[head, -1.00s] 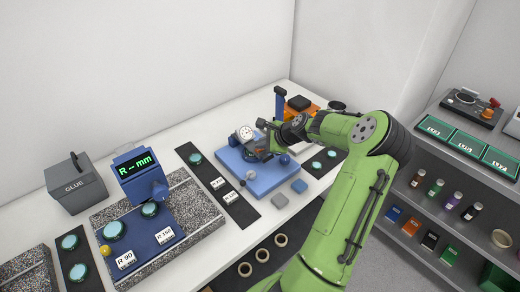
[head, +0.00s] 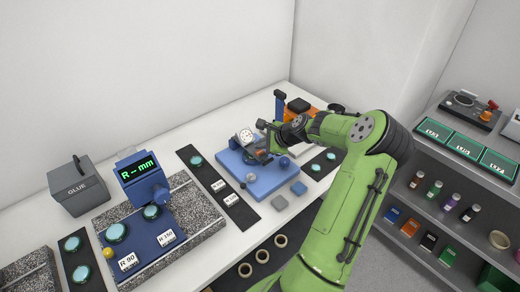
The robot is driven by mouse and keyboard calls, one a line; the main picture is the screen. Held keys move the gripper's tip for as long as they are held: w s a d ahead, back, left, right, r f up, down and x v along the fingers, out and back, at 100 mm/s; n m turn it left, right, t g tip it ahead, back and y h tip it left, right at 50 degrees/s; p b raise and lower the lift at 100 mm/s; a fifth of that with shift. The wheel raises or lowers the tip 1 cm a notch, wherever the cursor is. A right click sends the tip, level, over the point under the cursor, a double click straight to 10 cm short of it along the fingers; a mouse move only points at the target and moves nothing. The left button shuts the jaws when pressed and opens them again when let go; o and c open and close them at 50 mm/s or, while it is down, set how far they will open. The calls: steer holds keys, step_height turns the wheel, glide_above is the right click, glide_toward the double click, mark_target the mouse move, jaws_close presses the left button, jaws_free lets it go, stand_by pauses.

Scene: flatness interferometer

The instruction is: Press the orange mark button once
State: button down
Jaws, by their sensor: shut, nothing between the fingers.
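My gripper (head: 264,143) is at the end of my green arm, over the blue base plate (head: 274,182) with a white round dial gauge (head: 246,136). It is shut and holds nothing; its tips are small and partly hidden against the dark parts there. I cannot clearly make out an orange mark button. An orange body (head: 313,112) with a black block on it shows behind my wrist, partly hidden by it.
Shelves (head: 450,187) stand at right.

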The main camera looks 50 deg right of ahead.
mark_target(262, 154)
steer(key=shift+r, duration=0.2)
step_height(262, 154, up, 5)
steer(key=p, duration=0.5)
steer(key=shift+f, duration=0.1)
stand_by(0.6)
